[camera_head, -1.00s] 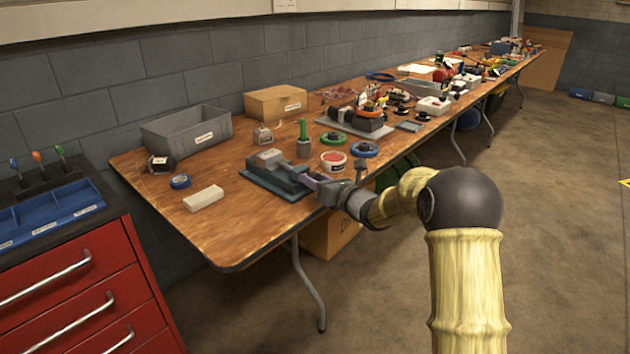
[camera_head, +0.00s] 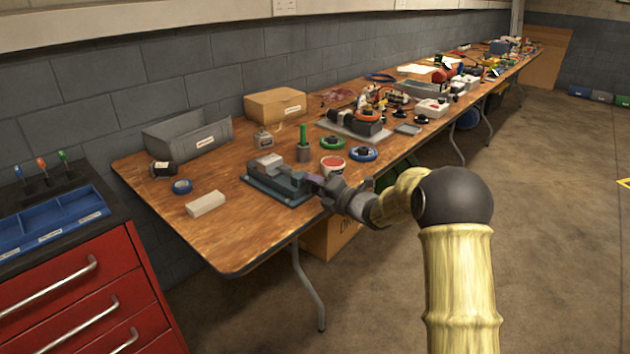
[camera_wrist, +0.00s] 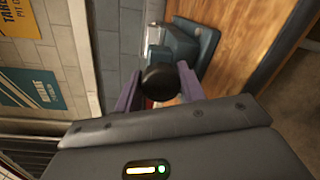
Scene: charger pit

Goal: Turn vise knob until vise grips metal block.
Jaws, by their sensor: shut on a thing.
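The blue-grey vise (camera_head: 262,187) stands at the front edge of the wooden table in the head view. The light grey metal block (camera_head: 268,161) sits at its top; in the wrist view a pale part, likely the block (camera_wrist: 154,36), shows by the vise (camera_wrist: 205,43). The round black vise knob (camera_wrist: 160,84) lies between the purple fingers of my gripper (camera_wrist: 158,78), which is shut on it. In the head view my gripper (camera_head: 314,184) is at the vise's right end and hides the knob. I cannot tell whether the vise jaws touch the block.
A red-topped tin (camera_head: 333,167) stands close behind my gripper. A green-handled tool (camera_head: 303,142), a blue ring (camera_head: 363,153) and a white block (camera_head: 206,203) are also on the table (camera_head: 235,235). The floor to the right is open.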

